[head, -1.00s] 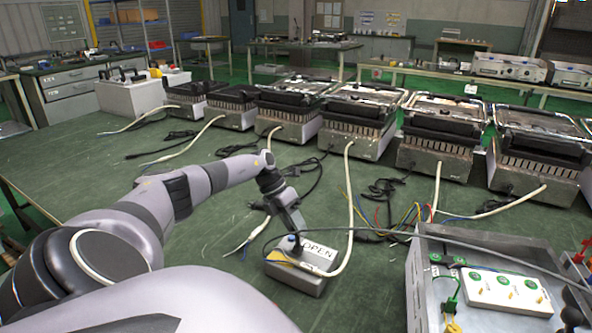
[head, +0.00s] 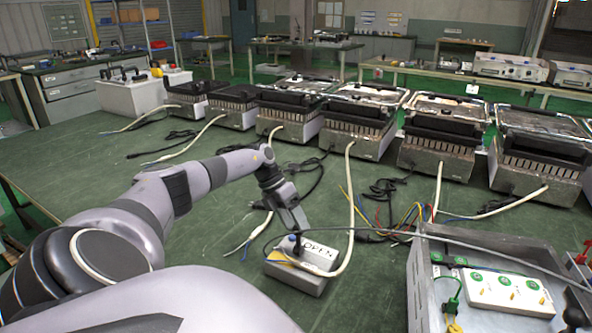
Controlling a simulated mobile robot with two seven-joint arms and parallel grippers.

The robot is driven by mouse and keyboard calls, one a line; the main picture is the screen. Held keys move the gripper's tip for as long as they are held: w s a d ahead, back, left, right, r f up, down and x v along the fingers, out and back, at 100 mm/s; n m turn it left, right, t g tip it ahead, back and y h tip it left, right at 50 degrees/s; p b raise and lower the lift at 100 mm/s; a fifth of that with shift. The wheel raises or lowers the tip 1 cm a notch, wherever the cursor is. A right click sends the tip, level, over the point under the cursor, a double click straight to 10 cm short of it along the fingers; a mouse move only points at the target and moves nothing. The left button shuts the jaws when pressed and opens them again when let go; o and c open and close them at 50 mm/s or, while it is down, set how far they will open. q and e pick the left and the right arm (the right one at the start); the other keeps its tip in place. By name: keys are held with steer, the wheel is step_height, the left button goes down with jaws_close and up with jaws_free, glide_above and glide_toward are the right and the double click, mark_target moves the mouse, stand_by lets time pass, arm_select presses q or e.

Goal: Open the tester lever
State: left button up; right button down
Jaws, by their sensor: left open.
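The tester (head: 303,277) is a small grey box on the green table, with a white label reading OPEN on its top. A dark lever knob (head: 291,243) shows at its left end, close to my gripper; how far the lever is raised is hard to tell. My left gripper (head: 294,232) points down just above and behind the tester's top, at the knob. Its jaws are open, though the fingertips are small and partly hidden. I cannot tell whether they touch the lever. My right gripper is not in view.
Several contact grills (head: 358,124) stand in a row along the back, with loose white and black cables in front. A metal case (head: 490,290) with green and white sockets stands at the right.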

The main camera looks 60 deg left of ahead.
arm_select(q)
steer(key=v, duration=0.6)
steer(key=shift+f, duration=0.1)
stand_by(0.4)
